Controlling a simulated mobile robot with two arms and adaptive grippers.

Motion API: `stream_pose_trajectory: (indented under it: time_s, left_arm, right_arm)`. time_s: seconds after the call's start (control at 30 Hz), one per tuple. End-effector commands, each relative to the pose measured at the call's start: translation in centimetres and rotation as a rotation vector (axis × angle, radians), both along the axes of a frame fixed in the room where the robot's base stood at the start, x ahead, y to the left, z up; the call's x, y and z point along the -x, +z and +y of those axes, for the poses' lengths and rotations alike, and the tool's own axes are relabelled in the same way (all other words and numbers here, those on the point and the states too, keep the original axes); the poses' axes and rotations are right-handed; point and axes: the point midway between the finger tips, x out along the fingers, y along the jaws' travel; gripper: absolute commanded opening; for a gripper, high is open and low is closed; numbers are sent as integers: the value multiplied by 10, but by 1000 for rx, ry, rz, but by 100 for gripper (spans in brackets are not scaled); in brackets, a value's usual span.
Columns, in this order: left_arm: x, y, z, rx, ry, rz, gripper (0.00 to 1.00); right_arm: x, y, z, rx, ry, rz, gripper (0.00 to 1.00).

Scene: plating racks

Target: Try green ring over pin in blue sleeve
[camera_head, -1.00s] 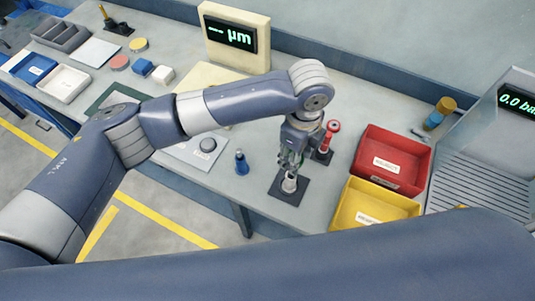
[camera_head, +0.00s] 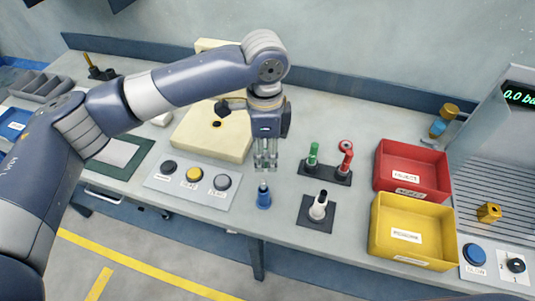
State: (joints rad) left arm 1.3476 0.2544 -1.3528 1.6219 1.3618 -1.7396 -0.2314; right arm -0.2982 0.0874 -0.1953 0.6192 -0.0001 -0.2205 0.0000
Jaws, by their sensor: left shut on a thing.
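My left gripper (camera_head: 265,164) points straight down above the small blue sleeve (camera_head: 264,199), near the bench's front edge. It is shut on a small grey pin (camera_head: 263,185), of which only the lower part shows, at the sleeve's top. I cannot tell how deep the pin sits in the sleeve. The green ring gauge (camera_head: 313,151) stands upright in a dark stand to the right of the gripper; its ring is hard to make out. My right gripper is not in view.
A red ring gauge (camera_head: 346,155) shares the dark stand. A white holder (camera_head: 318,207) on a black plate stands right of the sleeve. Red (camera_head: 414,173) and yellow (camera_head: 410,233) bins are farther right. A button panel (camera_head: 193,185) lies to the left.

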Motion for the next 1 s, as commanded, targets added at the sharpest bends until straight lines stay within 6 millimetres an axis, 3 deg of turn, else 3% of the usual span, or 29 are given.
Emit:
stream_pose_trajectory:
  time_s: [0.13,0.33,0.53,1.0]
  left_arm:
    - [0,1,0,-1,0,0,20]
    - [0,4,0,-1,-1,2,20]
    - [1,-22,0,-1,-2,2,20]
    - [0,-69,0,-1,-1,1,20]
  right_arm:
    - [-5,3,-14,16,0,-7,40]
    - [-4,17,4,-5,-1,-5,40]
    - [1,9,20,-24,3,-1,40]
    - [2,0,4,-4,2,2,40]
